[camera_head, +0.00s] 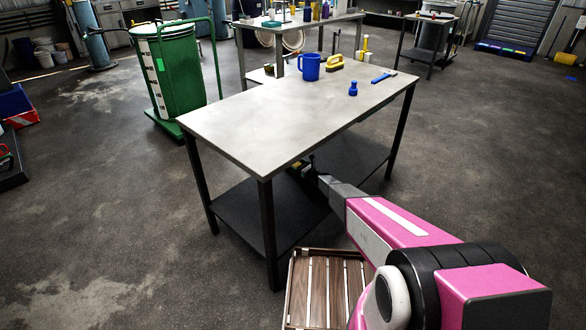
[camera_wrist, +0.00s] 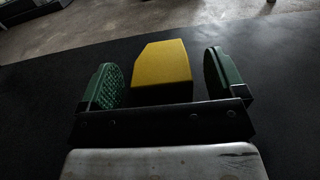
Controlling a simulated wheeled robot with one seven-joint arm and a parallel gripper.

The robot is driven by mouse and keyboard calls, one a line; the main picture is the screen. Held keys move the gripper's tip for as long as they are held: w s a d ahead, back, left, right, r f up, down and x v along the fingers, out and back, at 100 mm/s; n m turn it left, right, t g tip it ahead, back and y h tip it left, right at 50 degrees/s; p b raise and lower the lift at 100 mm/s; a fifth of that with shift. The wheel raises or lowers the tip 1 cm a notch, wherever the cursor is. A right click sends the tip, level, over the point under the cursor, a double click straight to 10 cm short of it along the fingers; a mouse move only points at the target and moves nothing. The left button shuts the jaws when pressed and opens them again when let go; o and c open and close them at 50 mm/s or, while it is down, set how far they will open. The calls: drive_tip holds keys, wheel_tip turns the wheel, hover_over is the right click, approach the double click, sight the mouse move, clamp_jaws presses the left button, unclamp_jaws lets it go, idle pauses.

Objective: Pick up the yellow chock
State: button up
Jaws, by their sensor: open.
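The yellow chock (camera_wrist: 164,64) is a wedge-like yellow block with a dark near side. In the wrist view it sits on the dark lower shelf (camera_wrist: 40,110), between the two green fingers of my gripper (camera_wrist: 163,80). The fingers are open, with a gap on each side of the chock, wider on the right. In the head view my gripper (camera_head: 306,166) reaches under the tabletop above the lower shelf (camera_head: 250,212). A small bit of yellow shows there by the gripper, mostly hidden by the arm and table.
The tabletop (camera_head: 270,110) lies over my gripper, with black legs around. A slatted wooden crate (camera_head: 325,290) is on the floor in front. A green drum (camera_head: 172,75) stands left.

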drive_tip(key=shift+x, duration=0.95)
drive_tip(key=c, duration=1.1)
drive_tip(key=shift+r, duration=0.1)
